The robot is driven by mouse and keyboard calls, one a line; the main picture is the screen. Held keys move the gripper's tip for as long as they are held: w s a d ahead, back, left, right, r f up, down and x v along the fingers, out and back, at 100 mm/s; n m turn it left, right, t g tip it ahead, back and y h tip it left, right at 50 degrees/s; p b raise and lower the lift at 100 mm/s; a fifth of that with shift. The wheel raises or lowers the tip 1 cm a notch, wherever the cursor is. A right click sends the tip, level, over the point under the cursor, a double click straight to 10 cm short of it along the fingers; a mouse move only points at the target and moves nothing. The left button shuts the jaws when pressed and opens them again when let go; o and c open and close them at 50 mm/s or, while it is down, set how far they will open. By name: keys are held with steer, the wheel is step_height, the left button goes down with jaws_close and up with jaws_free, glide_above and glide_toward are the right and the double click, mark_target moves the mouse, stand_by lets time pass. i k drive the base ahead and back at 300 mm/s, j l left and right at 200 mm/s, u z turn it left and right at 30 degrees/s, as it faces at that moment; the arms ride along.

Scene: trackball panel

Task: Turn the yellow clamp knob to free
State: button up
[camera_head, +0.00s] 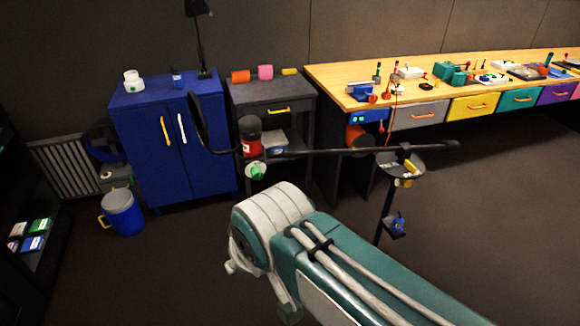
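A black stand (386,208) rises right of centre, with a long horizontal bar (315,153) across its top. A small yellow part (405,182), which looks like the clamp knob, sits just below a grey labelled plate (400,163) near the stand's top. Its turned position is too small to read. A green ball in a white ring (257,171) and a red and black piece (251,140) show by the bar's left part. My gripper is not in view.
A blue cabinet (150,155) and a dark side table (272,98) stand behind. A long wooden workbench (335,78) with coloured drawers and several tools runs right. A blue bin (122,215) stands left. Dark floor (180,270) is clear left of my arm.

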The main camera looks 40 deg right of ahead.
mark_target(406, 184)
steer(key=k+z, duration=0.1)
steer(key=z, duration=1.6)
